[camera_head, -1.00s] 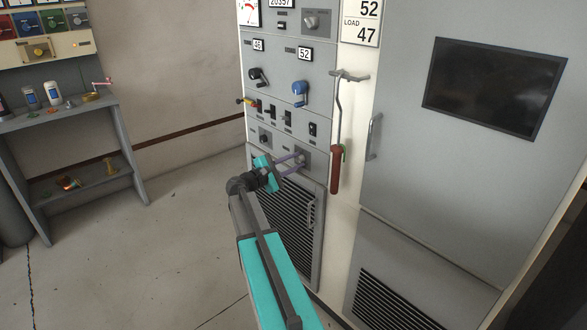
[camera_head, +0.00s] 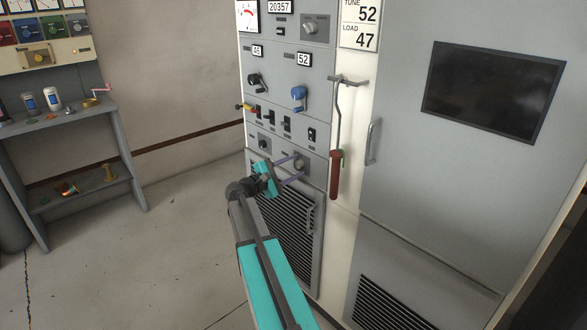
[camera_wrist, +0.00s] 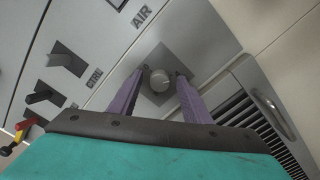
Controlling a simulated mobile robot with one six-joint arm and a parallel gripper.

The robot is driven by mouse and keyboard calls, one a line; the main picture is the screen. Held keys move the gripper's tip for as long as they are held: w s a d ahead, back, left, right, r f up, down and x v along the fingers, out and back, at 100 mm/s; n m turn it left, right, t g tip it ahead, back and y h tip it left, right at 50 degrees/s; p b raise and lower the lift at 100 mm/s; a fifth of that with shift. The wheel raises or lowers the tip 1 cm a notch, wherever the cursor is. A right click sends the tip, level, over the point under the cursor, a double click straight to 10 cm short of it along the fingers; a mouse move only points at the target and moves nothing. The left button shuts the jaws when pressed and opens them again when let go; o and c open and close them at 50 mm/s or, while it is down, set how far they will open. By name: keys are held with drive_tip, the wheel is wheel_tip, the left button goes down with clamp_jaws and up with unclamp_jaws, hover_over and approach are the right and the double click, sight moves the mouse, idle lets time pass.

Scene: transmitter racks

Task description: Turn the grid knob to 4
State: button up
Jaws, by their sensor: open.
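My gripper (camera_wrist: 160,75) is open, with one purple finger on each side of the knob in the wrist view. In the head view my gripper (camera_head: 299,166) is at the same plate. Whether the fingers touch the knob cannot be told.
Another small knob (camera_head: 264,143) is up and left, below several black switches (camera_head: 286,123). A black crank (camera_head: 257,82) and a blue crank (camera_head: 299,97) sit higher. A red-handled rod (camera_head: 335,172) hangs at right.

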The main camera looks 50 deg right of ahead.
drive_tip(key=w+a, duration=0.1)
drive_tip(key=a, duration=1.2)
drive_tip(key=shift+a, duration=0.4)
